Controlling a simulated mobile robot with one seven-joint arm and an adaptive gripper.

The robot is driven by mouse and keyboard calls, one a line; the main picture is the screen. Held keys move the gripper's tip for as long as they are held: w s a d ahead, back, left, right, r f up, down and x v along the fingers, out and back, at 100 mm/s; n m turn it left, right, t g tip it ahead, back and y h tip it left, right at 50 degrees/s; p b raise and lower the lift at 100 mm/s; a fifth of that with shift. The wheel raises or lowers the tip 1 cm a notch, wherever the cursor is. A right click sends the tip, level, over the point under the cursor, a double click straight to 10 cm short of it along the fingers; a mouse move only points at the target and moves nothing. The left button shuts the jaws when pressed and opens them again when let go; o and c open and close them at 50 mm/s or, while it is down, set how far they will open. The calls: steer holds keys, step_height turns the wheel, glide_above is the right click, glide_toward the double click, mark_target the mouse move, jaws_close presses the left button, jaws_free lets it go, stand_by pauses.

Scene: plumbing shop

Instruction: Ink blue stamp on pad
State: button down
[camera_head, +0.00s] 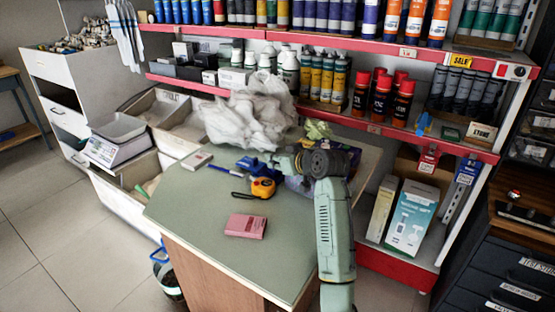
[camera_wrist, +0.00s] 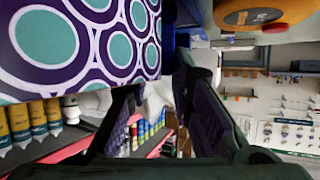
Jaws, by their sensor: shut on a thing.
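In the head view, my gripper (camera_head: 277,161) is low over the green-topped table, pointing left, shut on the blue stamp (camera_head: 250,163). Much of the stamp is hidden by the fingers. In the wrist view, my gripper's dark fingers (camera_wrist: 165,85) show, with a blue part (camera_wrist: 168,52) just past their tips. A flat pink box-like item (camera_head: 246,226) lies near the table's middle, and a small white, red-edged item (camera_head: 197,161) lies at the back left. I cannot tell which of these is the pad. Neither touches my gripper.
An orange tape measure (camera_head: 263,188) lies just in front of the stamp. A blue pen (camera_head: 222,169) is left of it. A purple patterned box (camera_wrist: 85,45) stands close beside my gripper. A crumpled white bag (camera_head: 250,112) is behind. The table's front left is clear.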

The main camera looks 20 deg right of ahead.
steer(key=shift+r+p, duration=2.1)
steer(key=shift+r, duration=0.8)
steer(key=shift+r, duration=0.1)
